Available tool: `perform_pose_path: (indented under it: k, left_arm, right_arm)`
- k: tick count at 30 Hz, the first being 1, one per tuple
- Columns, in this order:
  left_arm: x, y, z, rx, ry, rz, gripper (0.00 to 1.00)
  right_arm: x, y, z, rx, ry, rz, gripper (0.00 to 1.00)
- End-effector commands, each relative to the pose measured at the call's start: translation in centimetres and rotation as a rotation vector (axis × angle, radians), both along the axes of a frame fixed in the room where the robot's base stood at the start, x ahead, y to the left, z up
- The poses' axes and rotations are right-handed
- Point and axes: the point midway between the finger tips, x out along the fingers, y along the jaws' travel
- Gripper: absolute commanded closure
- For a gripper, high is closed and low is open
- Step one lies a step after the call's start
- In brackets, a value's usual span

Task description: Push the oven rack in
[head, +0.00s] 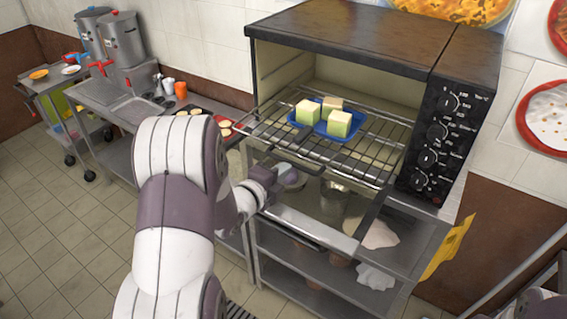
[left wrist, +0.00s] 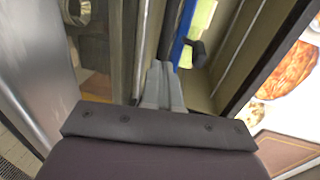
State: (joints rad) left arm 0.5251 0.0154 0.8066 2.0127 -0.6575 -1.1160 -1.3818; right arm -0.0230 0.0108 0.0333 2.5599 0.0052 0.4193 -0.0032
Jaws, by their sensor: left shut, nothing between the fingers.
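The oven rack (head: 345,172) is a wire grid sticking out of the front of the open oven (head: 345,45). A blue tray (head: 348,131) with a few pale green and white cubes (head: 339,123) sits on it; the tray's blue edge also shows in the left wrist view (left wrist: 183,35). My left gripper (head: 283,172) is just below and in front of the rack's front edge, its fingers shut and empty. The shut fingers (left wrist: 163,85) point toward the rack in the left wrist view. I cannot tell whether they touch it. My right gripper is out of view.
The oven door (head: 310,228) hangs open below the rack. Under it, a metal shelf unit holds pots and cloths. Knobs (head: 437,131) line the oven's right side. A counter (head: 150,110) with stockpots (head: 122,40) stands at the left.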

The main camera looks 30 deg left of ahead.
Motion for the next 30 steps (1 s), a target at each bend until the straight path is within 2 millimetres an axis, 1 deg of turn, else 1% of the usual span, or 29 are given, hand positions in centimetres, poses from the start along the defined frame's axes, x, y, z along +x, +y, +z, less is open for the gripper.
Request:
perform_pose_path:
  k: [1, 4, 14, 17, 20, 23, 26, 30]
  left_arm:
    - [0.4, -0.1, 0.1, -0.001, 0.001, -0.001, 1.00]
    - [0.9, -0.1, -0.1, 0.000, 0.000, 0.000, 1.00]
    - [1.0, -0.1, -0.3, -0.001, 0.000, 0.001, 1.00]
    - [1.2, -0.1, -0.3, 0.000, -0.001, 0.000, 1.00]
    - [1.9, -0.2, -0.5, 0.001, -0.003, -0.001, 1.00]
    - [3.2, -0.3, -0.7, 0.001, -0.003, -0.001, 1.00]
    - [5.2, -0.5, -0.8, 0.001, -0.004, -0.002, 1.00]
    - [8.5, -0.7, -1.0, 0.001, -0.004, 0.000, 1.00]
  right_arm:
    - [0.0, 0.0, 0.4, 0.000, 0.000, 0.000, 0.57]
    - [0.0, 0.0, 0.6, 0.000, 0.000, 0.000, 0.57]
    - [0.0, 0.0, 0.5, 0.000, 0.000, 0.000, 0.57]
    - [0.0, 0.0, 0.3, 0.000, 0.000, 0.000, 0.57]
    - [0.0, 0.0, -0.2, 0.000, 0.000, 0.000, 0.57]
    - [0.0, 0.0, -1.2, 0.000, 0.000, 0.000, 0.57]
    - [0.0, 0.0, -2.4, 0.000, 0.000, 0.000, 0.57]
    - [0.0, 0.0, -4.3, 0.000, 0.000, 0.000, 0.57]
